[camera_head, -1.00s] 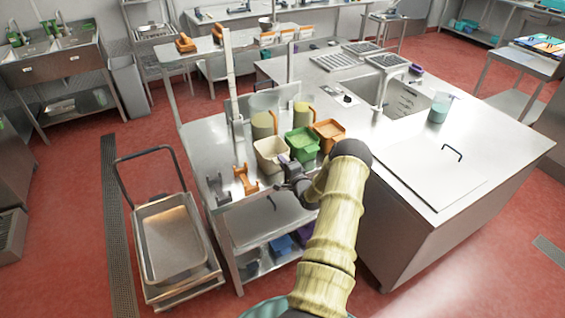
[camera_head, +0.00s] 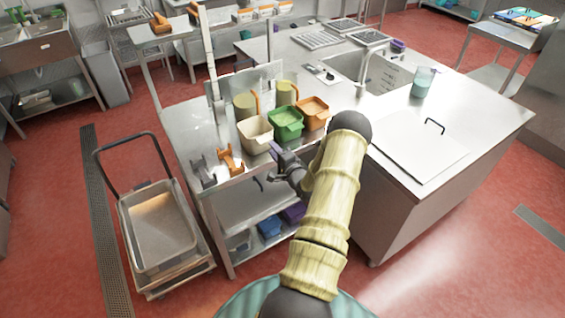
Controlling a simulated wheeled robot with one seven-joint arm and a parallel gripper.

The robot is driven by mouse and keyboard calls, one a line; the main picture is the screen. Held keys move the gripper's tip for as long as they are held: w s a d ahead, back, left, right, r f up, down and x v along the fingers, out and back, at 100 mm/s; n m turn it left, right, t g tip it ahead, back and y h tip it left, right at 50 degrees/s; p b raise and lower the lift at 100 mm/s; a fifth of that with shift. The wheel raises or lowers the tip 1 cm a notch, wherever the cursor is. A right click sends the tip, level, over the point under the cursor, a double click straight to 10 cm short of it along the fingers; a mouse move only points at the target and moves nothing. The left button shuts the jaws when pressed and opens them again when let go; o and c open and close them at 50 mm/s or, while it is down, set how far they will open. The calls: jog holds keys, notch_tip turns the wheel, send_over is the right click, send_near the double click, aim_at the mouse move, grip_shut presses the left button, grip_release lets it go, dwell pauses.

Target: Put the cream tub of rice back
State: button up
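The cream tub (camera_head: 256,135) stands upright at the front of the steel counter (camera_head: 190,135), left of a green tub (camera_head: 286,124) and an orange tub (camera_head: 314,112). Its contents cannot be made out. My gripper (camera_head: 274,170) is in front of and below the cream tub, by the counter's front edge, with a visible gap from the tub's body. A small lavender piece shows between them; I cannot tell what it belongs to. The gripper's fingers are small and dark, so their opening is unclear.
Two olive canisters (camera_head: 245,106) with orange handles stand behind the tubs. An orange tool (camera_head: 230,160) is left of them. Blue (camera_head: 270,226) and purple bins are on the lower shelf. A cart (camera_head: 160,230) stands left. A sink and a flat lid (camera_head: 418,150) are right.

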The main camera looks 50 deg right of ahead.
jog(key=b+v, duration=0.1)
jog(key=v, duration=0.5)
jog(key=shift+d, duration=0.1)
jog(key=shift+w, duration=0.1)
dwell(0.4)
jog(key=w+a+r+n+g+y, duration=0.2)
jog(key=w+a+r+n+g, duration=0.15)
jog(key=a+n, duration=0.4)
jog(key=w+a+r+n+g+y, duration=0.1)
jog(key=w+a+r+n+g, duration=0.25)
jog(key=a, duration=0.65)
jog(key=s+a+r+n+g, duration=0.4)
jog(key=s+a+n, duration=0.1)
jog(key=s+a, duration=0.4)
jog(key=s+a+r+n+g+y, duration=0.1)
jog(key=s+a+r+n+g, duration=0.2)
jog(key=s+a, duration=0.6)
jog(key=a+r+n, duration=0.1)
jog(key=a, duration=0.2)
jog(key=shift+s+r+n+g, duration=0.2)
jog(key=shift+s+n+g, duration=0.15)
jog(key=shift+n+g, duration=0.05)
jog(key=shift+a, duration=0.15)
